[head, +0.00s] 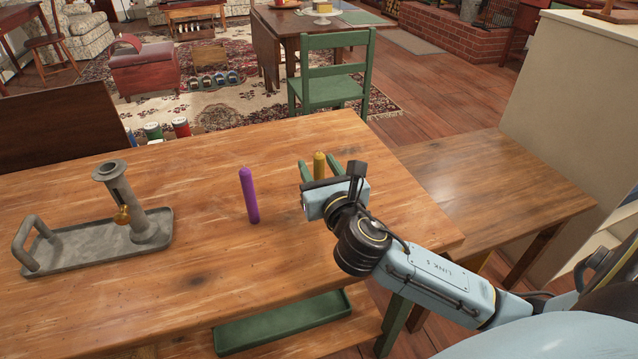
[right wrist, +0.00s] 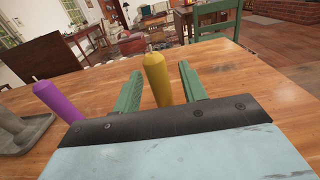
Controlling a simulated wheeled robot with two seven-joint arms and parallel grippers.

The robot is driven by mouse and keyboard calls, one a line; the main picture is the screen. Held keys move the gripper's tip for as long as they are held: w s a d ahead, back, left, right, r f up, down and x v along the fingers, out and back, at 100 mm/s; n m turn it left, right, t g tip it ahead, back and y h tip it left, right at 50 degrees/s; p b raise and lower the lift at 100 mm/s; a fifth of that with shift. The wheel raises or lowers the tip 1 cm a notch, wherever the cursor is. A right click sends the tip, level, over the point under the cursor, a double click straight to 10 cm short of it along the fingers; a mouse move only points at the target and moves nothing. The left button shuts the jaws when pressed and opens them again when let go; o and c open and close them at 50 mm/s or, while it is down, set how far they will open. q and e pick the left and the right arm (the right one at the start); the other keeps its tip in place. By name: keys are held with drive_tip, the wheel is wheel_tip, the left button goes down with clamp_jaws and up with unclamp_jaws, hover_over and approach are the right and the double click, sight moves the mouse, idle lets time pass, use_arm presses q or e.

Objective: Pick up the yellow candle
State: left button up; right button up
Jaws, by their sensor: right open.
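The yellow candle (head: 319,165) stands upright on the wooden table (head: 330,277); my gripper hides its lower part in the head view. My right gripper (head: 318,162) is open, with its green fingers pointing away across the table. In the right wrist view the yellow candle (right wrist: 157,80) shows between the two fingers of the right gripper (right wrist: 160,85), with a visible gap on each side, nearer the right finger. I cannot tell whether it is fully between the fingertips or just beyond. My left gripper is not in view.
A purple candle (head: 249,196) stands upright left of the gripper. Further left, a grey tray (head: 85,251) holds a grey candlestick (head: 136,215). A green chair (head: 333,75) stands beyond the table. A lower wooden table (head: 490,185) adjoins at right.

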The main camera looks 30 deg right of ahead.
drive_tip(key=shift+w, duration=0.1)
clamp_jaws()
drive_tip(key=shift+r, duration=0.1)
idle(0.3)
